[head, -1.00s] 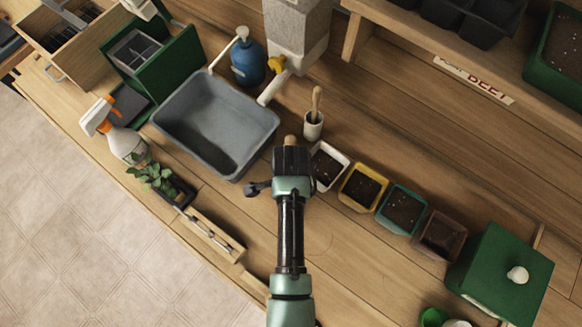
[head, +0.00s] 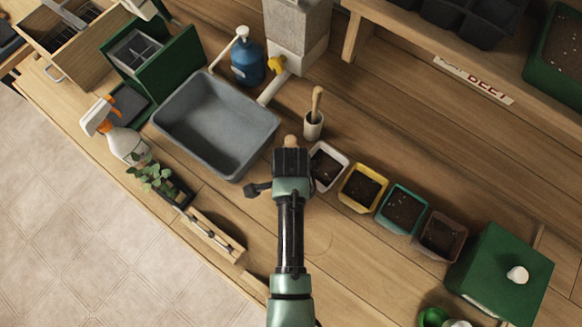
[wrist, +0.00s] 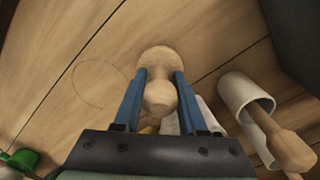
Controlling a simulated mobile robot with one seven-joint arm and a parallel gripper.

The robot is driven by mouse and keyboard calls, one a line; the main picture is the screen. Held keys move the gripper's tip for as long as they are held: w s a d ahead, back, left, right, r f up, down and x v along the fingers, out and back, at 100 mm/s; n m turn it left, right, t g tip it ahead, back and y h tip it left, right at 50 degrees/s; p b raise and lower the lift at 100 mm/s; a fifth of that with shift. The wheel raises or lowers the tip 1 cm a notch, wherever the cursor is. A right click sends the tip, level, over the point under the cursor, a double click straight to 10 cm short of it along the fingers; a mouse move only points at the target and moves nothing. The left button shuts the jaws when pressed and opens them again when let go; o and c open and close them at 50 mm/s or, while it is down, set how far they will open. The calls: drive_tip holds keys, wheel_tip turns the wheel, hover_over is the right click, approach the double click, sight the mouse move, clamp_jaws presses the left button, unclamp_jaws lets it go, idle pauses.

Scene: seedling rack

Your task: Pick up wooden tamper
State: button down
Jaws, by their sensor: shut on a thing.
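The wooden tamper (wrist: 160,95) is pale turned wood with a rounded knob, a narrow neck and a wider round end. In the wrist view it stands between the two blue fingers of my gripper (wrist: 160,80), which are shut on it. In the head view only its pale tip (head: 291,141) shows beyond my gripper (head: 291,160); the rest is hidden by the gripper. I cannot tell whether the tamper touches the bench or is slightly above it.
A white cup (head: 313,131) holding a wooden-handled tool stands just beyond, to the right. Several soil-filled pots, starting with a white one (head: 338,167), run to the right. A grey basin (head: 272,140) lies close on the left. A green box (head: 500,270) stands at right.

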drive_tip(key=shift+r, duration=0.1)
wheel_tip(320, 180, up, 10)
drive_tip(key=shift+f+b, duration=0.1)
drive_tip(key=shift+b, duration=0.25)
